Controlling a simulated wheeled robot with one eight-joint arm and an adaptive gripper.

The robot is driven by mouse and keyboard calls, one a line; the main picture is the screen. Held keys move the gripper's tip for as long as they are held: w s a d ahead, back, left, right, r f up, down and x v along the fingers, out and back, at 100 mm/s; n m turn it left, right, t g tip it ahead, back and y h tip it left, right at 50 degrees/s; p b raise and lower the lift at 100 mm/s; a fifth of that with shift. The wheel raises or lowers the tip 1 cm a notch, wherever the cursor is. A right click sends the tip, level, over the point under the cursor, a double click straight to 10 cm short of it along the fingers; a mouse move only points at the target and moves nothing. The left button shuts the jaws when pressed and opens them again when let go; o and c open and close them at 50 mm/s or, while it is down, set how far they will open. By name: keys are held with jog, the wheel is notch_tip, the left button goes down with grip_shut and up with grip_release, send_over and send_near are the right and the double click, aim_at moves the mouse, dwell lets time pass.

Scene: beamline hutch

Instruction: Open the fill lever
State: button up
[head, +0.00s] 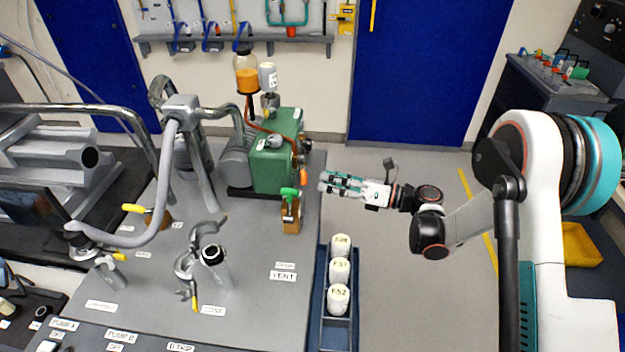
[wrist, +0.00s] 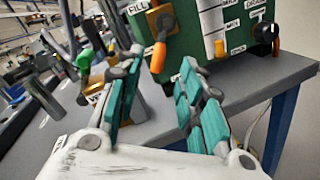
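The fill lever has an orange handle (wrist: 158,57) hanging down from a brass valve under a "FILL" label (wrist: 137,8) on the green pump housing (wrist: 200,35). In the head view the orange handle (head: 303,176) shows at the housing's right front corner. My gripper (head: 323,181) comes in from the right, just beside it. In the wrist view my gripper (wrist: 161,70) is open, its teal-padded fingers apart and empty. The orange handle appears in the gap between the fingertips, beyond them. I cannot tell how far, but no contact shows.
A green-handled brass valve (head: 290,200) stands close to the fill lever, left of my gripper. A black knob (wrist: 265,32) is on the housing's right side. White canisters (head: 340,270) stand in a blue rack (head: 322,320) in front.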

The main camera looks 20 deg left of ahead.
jog(key=a, duration=0.2)
jog(key=a+b, duration=0.1)
jog(key=a, duration=0.2)
jog(key=shift+s+a, duration=0.2)
jog(key=shift+a, duration=0.1)
jog(key=shift+c, duration=0.2)
grip_shut()
